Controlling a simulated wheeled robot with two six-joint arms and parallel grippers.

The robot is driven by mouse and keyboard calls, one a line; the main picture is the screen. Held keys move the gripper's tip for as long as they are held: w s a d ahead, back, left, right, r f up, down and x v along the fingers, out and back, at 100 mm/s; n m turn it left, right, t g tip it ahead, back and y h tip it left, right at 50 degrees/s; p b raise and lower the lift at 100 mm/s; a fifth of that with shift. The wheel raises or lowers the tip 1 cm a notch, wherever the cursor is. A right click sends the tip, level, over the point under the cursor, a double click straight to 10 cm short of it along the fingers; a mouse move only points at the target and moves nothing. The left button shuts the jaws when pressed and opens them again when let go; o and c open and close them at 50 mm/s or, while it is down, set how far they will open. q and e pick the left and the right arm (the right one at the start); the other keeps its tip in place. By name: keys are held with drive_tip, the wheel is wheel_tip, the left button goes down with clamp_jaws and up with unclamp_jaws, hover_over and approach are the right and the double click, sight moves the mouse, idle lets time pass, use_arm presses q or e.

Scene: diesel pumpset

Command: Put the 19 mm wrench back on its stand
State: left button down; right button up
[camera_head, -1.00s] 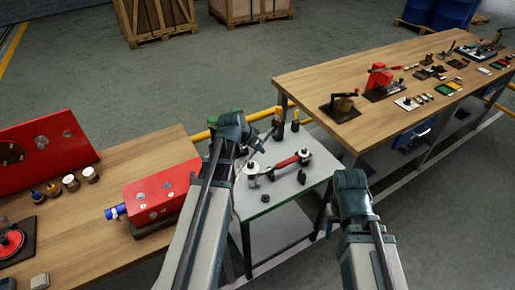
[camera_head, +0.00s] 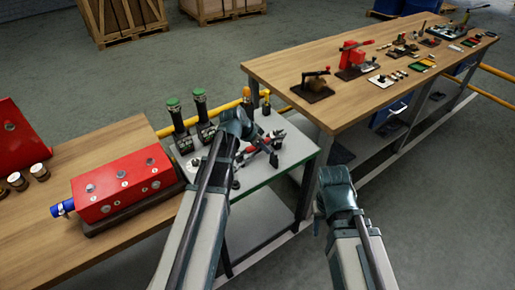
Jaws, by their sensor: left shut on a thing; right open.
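My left gripper (camera_head: 243,130) is above the small grey-topped table (camera_head: 282,178), shut on a slim dark grey tool (camera_head: 263,148) that slants down to the right. I take it for the wrench; its size mark cannot be read. A red-handled tool (camera_head: 273,138) with grey ends is partly hidden behind it, near small upright posts. I cannot tell which post or holder is the wrench's stand. My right gripper (camera_head: 335,180) is open and empty, in front of the small table's right side, over the floor.
Two black, green-topped items (camera_head: 180,125) stand at the small table's back left. A red box (camera_head: 122,185) sits on the left wooden bench (camera_head: 110,250). The long wooden bench (camera_head: 280,75) with many tools stands behind right. A yellow rail (camera_head: 225,108) runs behind the table.

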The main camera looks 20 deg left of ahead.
sight(255, 154)
use_arm(q)
drive_tip(key=shift+d+f, duration=0.15)
drive_tip(key=shift+f, duration=0.15)
wheel_tip(255, 154, down, 6)
drive_tip(key=b, duration=0.6)
idle(0.3)
drive_tip(key=shift+f+b, duration=0.9)
drive_tip(key=shift+b, duration=0.15)
idle(1.0)
drive_tip(key=c, duration=0.8)
unclamp_jaws()
drive_tip(key=shift+o, duration=0.2)
drive_tip(key=shift+r, duration=0.1)
drive_tip(key=p+v, duration=1)
drive_tip(key=v, duration=0.2)
drive_tip(key=shift+w+r+p, duration=0.1)
drive_tip(key=shift+w+p, duration=0.05)
drive_tip(key=shift+p, duration=0.15)
drive_tip(key=shift+p+v, duration=0.65)
drive_tip(key=shift+v, duration=0.2)
